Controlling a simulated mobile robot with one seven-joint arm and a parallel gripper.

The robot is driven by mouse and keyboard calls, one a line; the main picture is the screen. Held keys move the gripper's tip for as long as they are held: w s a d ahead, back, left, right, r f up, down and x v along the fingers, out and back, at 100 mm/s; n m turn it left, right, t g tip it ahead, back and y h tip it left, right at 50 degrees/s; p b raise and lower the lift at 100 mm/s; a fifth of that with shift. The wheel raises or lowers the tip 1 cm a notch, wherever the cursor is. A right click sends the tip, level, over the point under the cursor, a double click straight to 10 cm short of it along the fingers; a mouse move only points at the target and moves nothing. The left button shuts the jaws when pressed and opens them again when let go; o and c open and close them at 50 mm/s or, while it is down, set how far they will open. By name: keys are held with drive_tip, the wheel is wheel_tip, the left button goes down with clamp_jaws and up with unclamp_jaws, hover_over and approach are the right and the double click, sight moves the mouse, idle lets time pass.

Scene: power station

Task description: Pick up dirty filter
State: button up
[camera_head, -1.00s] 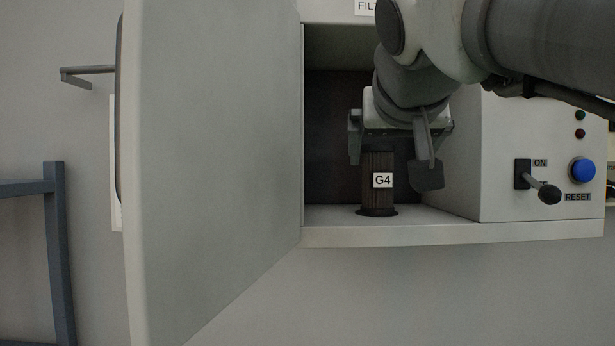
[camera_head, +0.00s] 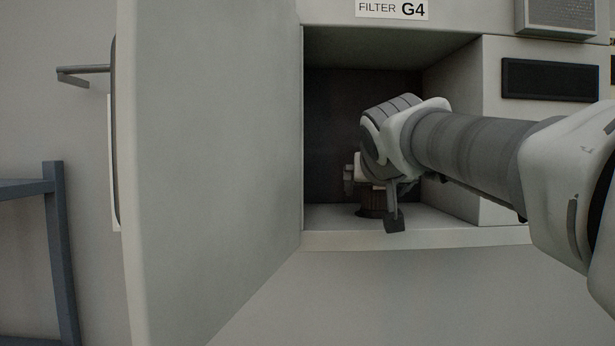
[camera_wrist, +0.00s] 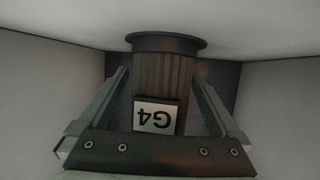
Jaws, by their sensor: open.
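The dirty filter (camera_head: 371,203) is a dark brown ribbed cylinder standing on the floor of the open cabinet. Its upper part is hidden behind my gripper and wrist in the head view. In the wrist view the filter (camera_wrist: 165,80) appears upside down, with a white G4 label and a dark round flange at its base. My gripper (camera_head: 372,192) is inside the cabinet at the filter. In the wrist view its two fingers are open, one on each side of the filter, with gaps between them and its sides.
The cabinet door (camera_head: 215,150) stands open on the left. The compartment's right wall (camera_head: 452,150) and front ledge (camera_head: 400,240) are close to my arm. A FILTER G4 sign (camera_head: 391,9) is above the opening. A blue-grey frame (camera_head: 55,240) stands at far left.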

drive_tip(key=c, duration=1.5)
clamp_jaws()
drive_tip(key=shift+r, duration=0.15)
